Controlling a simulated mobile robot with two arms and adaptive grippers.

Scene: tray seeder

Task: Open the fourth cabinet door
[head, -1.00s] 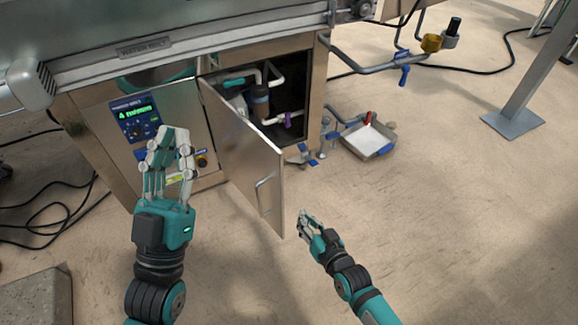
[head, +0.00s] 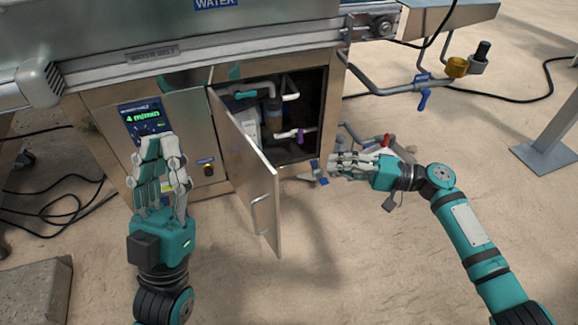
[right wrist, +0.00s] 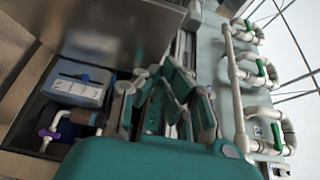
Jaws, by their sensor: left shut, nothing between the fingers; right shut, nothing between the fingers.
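The cabinet door (head: 247,180) is a metal panel with a bar handle (head: 258,214). It stands swung outward from the cabinet, hinged on its left side. The cabinet opening (head: 308,95) shows pipes, a purple valve and a pale box (right wrist: 75,90) inside. My right gripper (head: 335,164) is shut and empty, in front of the opening's lower right corner, to the right of the door's free edge and apart from the handle. My left gripper (head: 160,145) is shut and empty, in front of the control panel to the left of the door. It hides part of that panel.
The control panel (head: 146,112) has a green display. Pipes with a blue valve (head: 422,98) stick out at right. A metal post base (head: 545,158) stands farther right. A concrete block (head: 38,292) lies at lower left. The floor in front of the door is clear.

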